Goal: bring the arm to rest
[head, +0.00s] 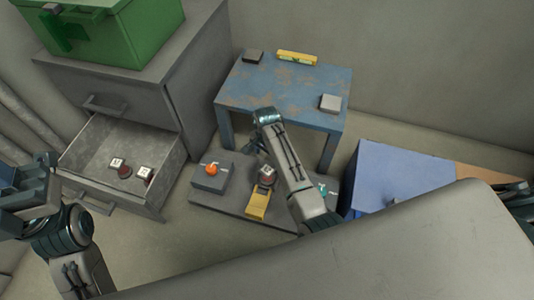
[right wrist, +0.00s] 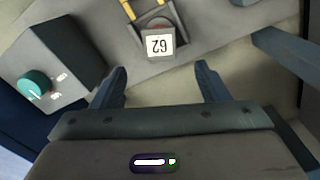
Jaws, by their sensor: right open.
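My right gripper (head: 254,146) is open and empty in the head view, above the back part of a low grey platform (head: 232,207). In the right wrist view its two fingers (right wrist: 158,70) stand wide apart, with nothing between them. My right arm comes up from the bottom of the head view. My left gripper (head: 28,188) is at the left edge of the head view, partly cut off; its jaw opening is unclear.
The platform carries an orange-knob box (head: 211,180), a tagged piece (head: 268,174), a yellow fixture (head: 258,204) and a teal-knob box (right wrist: 62,75). A blue table (head: 285,88) stands behind. An open drawer (head: 95,160) holds two tagged pieces. A blue cabinet (head: 400,170) is at right.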

